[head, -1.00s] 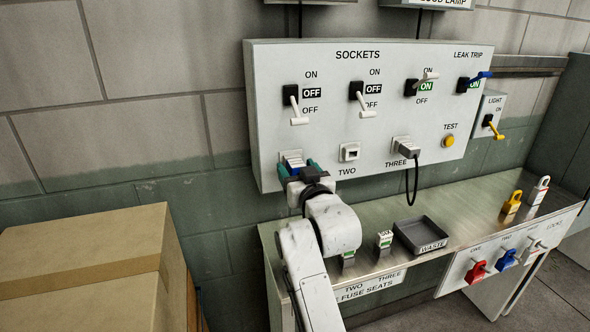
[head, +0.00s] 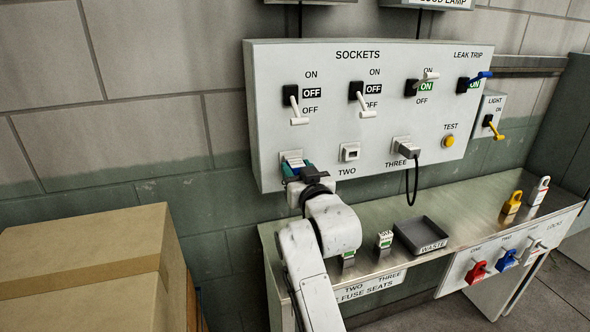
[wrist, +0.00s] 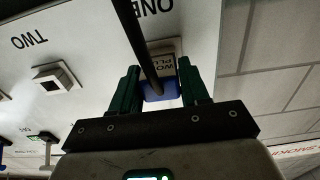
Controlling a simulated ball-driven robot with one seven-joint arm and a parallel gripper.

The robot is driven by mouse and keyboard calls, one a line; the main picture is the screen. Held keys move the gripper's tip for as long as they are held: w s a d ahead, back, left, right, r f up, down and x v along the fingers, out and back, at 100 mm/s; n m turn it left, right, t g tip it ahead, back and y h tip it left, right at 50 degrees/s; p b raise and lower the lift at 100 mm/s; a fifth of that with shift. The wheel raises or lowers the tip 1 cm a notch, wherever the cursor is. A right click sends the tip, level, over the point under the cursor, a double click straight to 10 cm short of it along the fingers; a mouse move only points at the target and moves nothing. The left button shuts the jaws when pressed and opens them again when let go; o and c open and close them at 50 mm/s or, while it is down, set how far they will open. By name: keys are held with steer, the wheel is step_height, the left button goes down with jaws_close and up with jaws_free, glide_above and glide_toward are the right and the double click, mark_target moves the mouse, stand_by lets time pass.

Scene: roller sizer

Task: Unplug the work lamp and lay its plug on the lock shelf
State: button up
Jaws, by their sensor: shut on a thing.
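The work lamp's blue plug (wrist: 160,90), with a pale label, is between my gripper's green fingers (wrist: 158,92) in the wrist view. My gripper is shut on it and appears at the socket marked ONE in the head view (head: 298,170). The plug sits against the socket and looks seated in it; the contact is partly hidden. A black cord (wrist: 140,45) runs from the plug across the wrist view. The switch above socket one (head: 294,100) shows OFF. A metal shelf (head: 475,195) with a yellow and a white padlock stands at the right, above the locks panel.
Socket two (head: 349,152) is empty; a grey plug with a hanging cord is in socket three (head: 406,149). A waste tray (head: 421,236) and fuses (head: 385,239) stand on the shelf. Cardboard boxes (head: 85,260) are at the left. The shelf has bare metal right of the tray.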

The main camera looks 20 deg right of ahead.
jaws_close()
steer(key=s+p, duration=0.2)
steer(key=s, duration=0.4)
stand_by(1.2)
steer(key=shift+f, duration=0.1)
